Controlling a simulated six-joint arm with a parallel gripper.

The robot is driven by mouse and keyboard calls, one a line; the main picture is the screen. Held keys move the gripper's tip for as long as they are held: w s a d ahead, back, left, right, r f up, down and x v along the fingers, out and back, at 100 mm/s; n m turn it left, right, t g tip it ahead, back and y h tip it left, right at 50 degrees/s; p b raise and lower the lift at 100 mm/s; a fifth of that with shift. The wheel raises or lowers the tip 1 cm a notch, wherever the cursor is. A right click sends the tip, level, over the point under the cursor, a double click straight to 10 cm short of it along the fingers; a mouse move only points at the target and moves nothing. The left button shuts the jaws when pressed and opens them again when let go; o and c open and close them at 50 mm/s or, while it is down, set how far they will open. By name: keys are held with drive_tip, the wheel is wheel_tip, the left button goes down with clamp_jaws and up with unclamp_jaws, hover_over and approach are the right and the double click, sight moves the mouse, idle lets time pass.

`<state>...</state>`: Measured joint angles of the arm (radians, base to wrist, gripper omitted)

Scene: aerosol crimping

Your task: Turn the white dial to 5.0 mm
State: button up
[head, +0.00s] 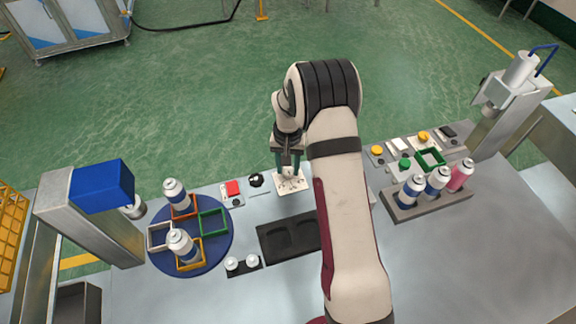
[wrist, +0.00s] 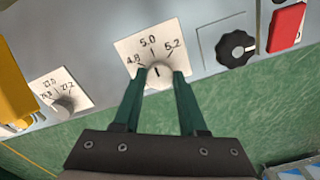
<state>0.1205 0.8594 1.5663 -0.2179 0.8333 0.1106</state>
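The white dial (wrist: 159,74) is a round knob on a white plate (wrist: 128,48) marked 4.8, 5.0 and 5.2. A short dark line on the knob points roughly toward the 5.0 mark; its exact setting is hard to read. My gripper (wrist: 160,78) has its two green fingers on either side of the knob, and they appear to touch it. In the head view my gripper (head: 289,178) points down over the plate (head: 284,190), and the knob itself is hidden there.
A second dial (wrist: 62,107) is on one side; a black knob (wrist: 236,47) and a red switch (wrist: 287,25) are on the other. A blue turntable (head: 217,251) with cans stands left, a grey can rack (head: 408,212) right. A dark tray (head: 287,240) lies in front.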

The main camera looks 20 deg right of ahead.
sight(288, 171)
drive_tip(key=o, duration=0.5)
drive_tip(key=shift+c, duration=0.2)
wheel_tip(288, 171, up, 16)
drive_tip(key=shift+f, duration=0.1)
